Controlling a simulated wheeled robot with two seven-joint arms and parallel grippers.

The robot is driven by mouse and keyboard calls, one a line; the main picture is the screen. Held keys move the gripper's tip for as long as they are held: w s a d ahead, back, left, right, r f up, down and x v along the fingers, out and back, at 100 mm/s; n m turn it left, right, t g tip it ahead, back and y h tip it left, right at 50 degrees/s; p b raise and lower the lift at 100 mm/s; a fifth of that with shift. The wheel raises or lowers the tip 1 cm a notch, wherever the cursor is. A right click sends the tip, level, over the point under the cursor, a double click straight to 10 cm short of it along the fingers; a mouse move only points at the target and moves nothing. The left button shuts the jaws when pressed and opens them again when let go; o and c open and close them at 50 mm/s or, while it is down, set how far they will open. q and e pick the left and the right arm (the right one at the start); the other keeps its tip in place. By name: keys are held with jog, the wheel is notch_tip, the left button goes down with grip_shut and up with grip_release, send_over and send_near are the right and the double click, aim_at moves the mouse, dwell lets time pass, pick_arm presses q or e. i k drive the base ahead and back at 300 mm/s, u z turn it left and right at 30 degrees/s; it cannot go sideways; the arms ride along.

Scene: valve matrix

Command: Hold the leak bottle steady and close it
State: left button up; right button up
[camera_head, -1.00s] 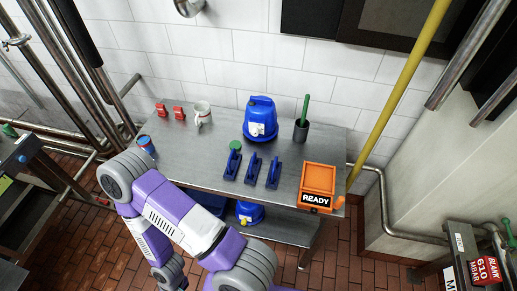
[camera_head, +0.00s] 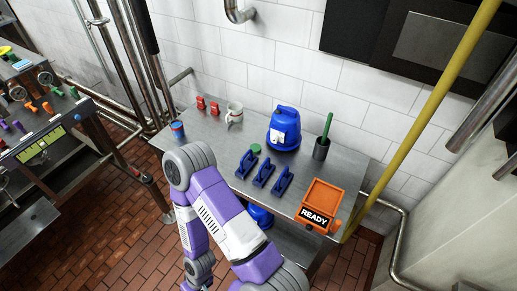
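I cannot tell for certain which thing is the leak bottle. A small blue container with a red band (camera_head: 177,130) stands upright at the left end of the steel table (camera_head: 215,150). A round green cap (camera_head: 255,148) lies on the table near the blue clamp-like tools. One of my purple and white arms crosses the lower middle of the view, in front of the table's near left side. No gripper fingers show; both of my grippers are out of view.
On the table are two red items (camera_head: 208,104), a mug (camera_head: 234,113), a blue rounded device (camera_head: 284,128), a dark cup with a green stick (camera_head: 321,149), blue tools (camera_head: 264,172) and an orange READY box (camera_head: 320,203). A valve bench (camera_head: 45,150) is at left. Brick floor (camera_head: 120,235) lies between.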

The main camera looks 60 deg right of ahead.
aim_at(176, 125)
jog(key=z, duration=1.35)
